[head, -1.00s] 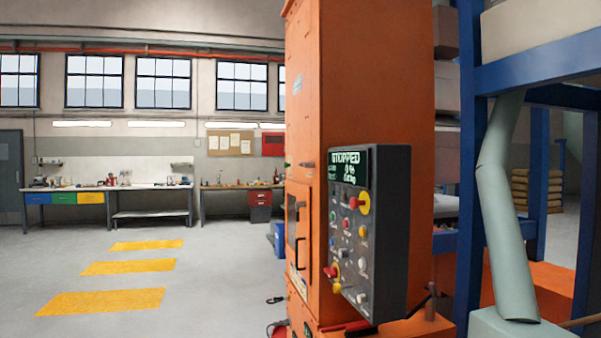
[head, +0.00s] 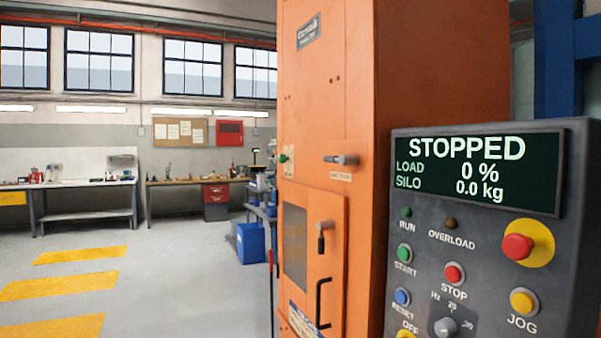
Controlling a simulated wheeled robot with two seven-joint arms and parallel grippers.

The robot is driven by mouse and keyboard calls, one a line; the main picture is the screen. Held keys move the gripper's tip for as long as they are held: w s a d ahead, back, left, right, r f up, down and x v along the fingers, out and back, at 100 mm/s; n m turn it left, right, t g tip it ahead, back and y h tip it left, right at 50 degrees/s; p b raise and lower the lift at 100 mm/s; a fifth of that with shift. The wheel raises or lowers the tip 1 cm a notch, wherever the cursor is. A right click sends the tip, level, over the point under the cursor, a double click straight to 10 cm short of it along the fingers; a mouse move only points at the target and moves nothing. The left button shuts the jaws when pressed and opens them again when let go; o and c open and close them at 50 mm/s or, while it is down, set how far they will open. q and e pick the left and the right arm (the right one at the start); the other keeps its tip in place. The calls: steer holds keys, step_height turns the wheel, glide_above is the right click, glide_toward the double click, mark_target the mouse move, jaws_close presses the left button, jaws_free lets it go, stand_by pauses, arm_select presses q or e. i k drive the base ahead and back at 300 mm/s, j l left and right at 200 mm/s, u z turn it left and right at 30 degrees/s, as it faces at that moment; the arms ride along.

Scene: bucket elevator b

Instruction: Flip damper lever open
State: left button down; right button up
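The orange elevator casing (head: 440,75) stands upright in the middle of the head view. A short grey lever-like handle (head: 342,160) sticks out from its front face, roughly horizontal, with a small label (head: 340,177) below it that is too small to read. Lower down, a hinged door (head: 335,265) carries a small latch lever (head: 321,236) with its dark tip hanging down, and a black pull handle (head: 322,303). I cannot tell for sure which of these is the damper lever. Neither of my grippers shows in the head view.
A grey control panel (head: 480,215) close on the right reads STOPPED, load 0 %, silo 0.0 kg. It has a red emergency button (head: 518,246) and several others. Open floor (head: 185,290) with yellow markings lies left. Workbenches (head: 85,190) and a blue bin (head: 251,243) stand behind.

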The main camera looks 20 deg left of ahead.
mark_target(344, 159)
steer(key=i+j, duration=0.15)
steer(key=j, duration=0.15)
steer(key=i+j, duration=0.15)
steer(key=j, duration=0.2)
steer(key=i+j, duration=0.15)
steer(key=j, duration=0.15)
steer(key=i+j+z, duration=0.1)
steer(key=j, duration=0.2)
